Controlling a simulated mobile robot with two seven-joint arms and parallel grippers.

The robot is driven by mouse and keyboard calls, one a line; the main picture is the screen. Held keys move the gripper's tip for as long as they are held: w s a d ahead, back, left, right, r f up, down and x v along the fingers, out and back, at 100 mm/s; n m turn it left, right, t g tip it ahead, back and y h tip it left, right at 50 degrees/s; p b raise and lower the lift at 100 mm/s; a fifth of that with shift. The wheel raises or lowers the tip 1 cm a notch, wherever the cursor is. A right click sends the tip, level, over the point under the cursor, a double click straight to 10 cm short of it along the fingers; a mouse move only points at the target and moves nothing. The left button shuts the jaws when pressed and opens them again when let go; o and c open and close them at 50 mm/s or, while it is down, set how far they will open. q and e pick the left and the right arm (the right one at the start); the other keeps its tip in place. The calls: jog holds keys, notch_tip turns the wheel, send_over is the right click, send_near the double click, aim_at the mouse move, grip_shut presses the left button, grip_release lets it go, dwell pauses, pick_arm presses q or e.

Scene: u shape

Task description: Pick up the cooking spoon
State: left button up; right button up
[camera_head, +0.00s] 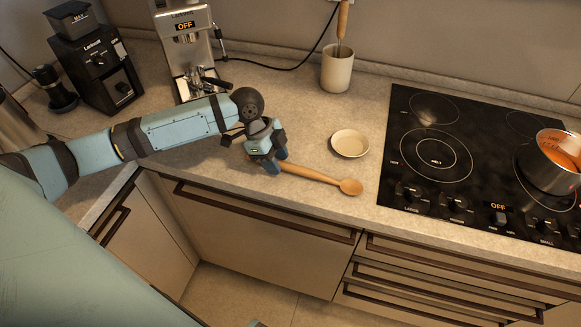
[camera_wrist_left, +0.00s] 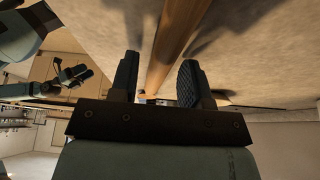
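The wooden cooking spoon (camera_head: 351,187) lies on the counter near its front edge, left of the hob, bowl to the right. My left gripper (camera_head: 275,163) is at the left end of its handle and hides that end in the head view. In the left wrist view, the handle (camera_wrist_left: 172,35) runs between the two fingers of my left gripper (camera_wrist_left: 158,80). The fingers are apart, with gaps showing beside the handle. My right gripper (camera_wrist_left: 75,76) shows small and dark at the left of the wrist view; its opening is unclear. It is not visible in the head view.
A small cream dish (camera_head: 350,143) sits just behind the spoon. The black hob (camera_head: 420,190) with a pot (camera_head: 548,176) is to the right. A utensil crock (camera_head: 337,69), coffee machine (camera_head: 186,45) and grinder (camera_head: 100,65) stand at the back.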

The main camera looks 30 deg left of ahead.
pick_arm(q)
jog(key=c, duration=0.7)
grip_shut()
jog(key=shift+r, duration=0.15)
